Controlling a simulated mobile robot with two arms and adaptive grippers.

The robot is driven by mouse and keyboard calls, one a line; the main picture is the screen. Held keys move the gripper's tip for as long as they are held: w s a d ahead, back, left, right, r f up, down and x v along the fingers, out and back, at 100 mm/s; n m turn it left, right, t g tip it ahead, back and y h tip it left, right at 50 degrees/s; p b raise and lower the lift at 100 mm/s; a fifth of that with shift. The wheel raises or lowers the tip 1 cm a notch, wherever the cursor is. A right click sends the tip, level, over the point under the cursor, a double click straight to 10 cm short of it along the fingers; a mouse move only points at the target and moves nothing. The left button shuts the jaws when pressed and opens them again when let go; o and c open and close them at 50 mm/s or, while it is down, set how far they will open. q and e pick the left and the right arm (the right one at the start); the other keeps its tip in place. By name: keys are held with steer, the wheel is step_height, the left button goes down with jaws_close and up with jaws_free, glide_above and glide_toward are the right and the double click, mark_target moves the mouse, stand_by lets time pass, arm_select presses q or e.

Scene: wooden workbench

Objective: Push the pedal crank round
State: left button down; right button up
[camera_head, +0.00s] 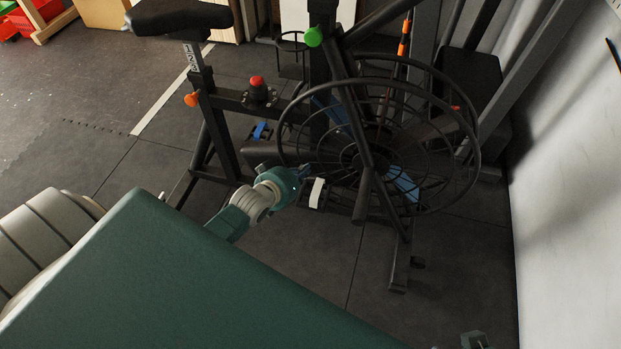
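A black exercise bike with a large caged fan wheel (465,125) stands on the dark floor. A dark pedal with a white strap (317,193) shows low beside the wheel. The crank arm itself is hard to make out against the dark frame. My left gripper (304,174) is at the end of the teal wrist, close beside this pedal on its left. Its fingers are small and dark, so I cannot tell whether they touch the pedal or are open. A small teal part at the bottom right edge seems to be my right arm; its gripper does not show.
The bike's saddle (180,15), an orange knob (191,99) and a red-topped knob (257,82) are left of the wheel. A pale wall (570,190) closes the right side. Bare floor (290,255) lies in front of the bike.

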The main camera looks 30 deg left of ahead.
arm_select(q)
steer(key=shift+x, duration=0.85)
steer(key=f, duration=0.1)
steer(key=b, duration=0.1)
steer(key=f, duration=0.1)
steer(key=shift+w+d+f+b, duration=0.25)
steer(key=shift+d+f+b, duration=0.05)
steer(key=shift+d, duration=0.1)
steer(key=shift+w+d+f, duration=0.15)
steer(key=shift+d+f, duration=0.05)
steer(key=shift+f, duration=0.3)
arm_select(e)
steer(key=shift+s+r, duration=0.1)
steer(key=shift+s, duration=0.2)
